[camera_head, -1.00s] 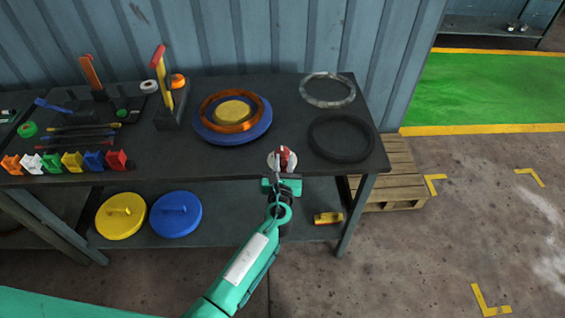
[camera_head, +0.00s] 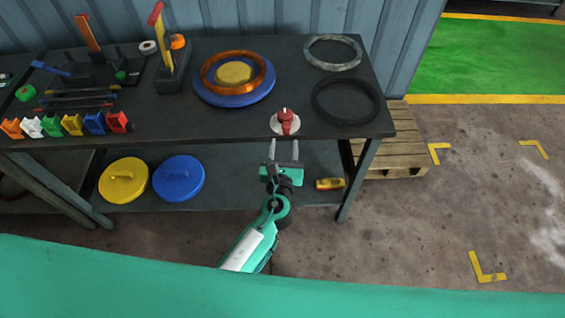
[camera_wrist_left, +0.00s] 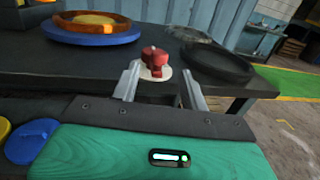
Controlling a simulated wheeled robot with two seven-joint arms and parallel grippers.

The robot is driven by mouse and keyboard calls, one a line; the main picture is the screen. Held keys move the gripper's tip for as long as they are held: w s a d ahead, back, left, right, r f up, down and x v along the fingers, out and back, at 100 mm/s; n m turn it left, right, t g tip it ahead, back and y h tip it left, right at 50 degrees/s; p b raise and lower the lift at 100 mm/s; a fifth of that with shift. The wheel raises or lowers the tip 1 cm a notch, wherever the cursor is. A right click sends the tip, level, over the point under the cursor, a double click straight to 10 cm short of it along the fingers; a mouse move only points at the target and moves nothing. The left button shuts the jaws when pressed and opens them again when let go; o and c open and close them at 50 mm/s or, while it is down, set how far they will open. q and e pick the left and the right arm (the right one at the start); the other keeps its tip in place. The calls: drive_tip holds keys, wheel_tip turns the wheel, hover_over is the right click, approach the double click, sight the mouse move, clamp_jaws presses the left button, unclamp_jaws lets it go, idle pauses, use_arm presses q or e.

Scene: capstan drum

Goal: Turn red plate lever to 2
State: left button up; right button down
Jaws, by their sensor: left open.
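The red lever (camera_head: 286,118) sits on a round pale plate (camera_head: 277,126) near the front edge of the dark workbench. Any numbers on the plate are too small to read. My left gripper (camera_head: 284,149) is open and empty, just in front of the bench edge and short of the lever. In the left wrist view the red lever (camera_wrist_left: 154,58) shows beyond and between the two fingers of my left gripper (camera_wrist_left: 163,84), apart from them. My right gripper is not in view.
A blue disc (camera_head: 262,95) with a copper coil (camera_head: 211,84) lies behind the lever. A black ring (camera_head: 318,104) lies to its right. Several coloured clips stand at the left front edge. Yellow (camera_head: 109,192) and blue (camera_head: 185,190) lids lie on the lower shelf.

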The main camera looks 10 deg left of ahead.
use_arm(q)
drive_tip(key=s, duration=0.5)
drive_tip(key=shift+s+b, duration=0.1)
drive_tip(key=shift+b, duration=0.3)
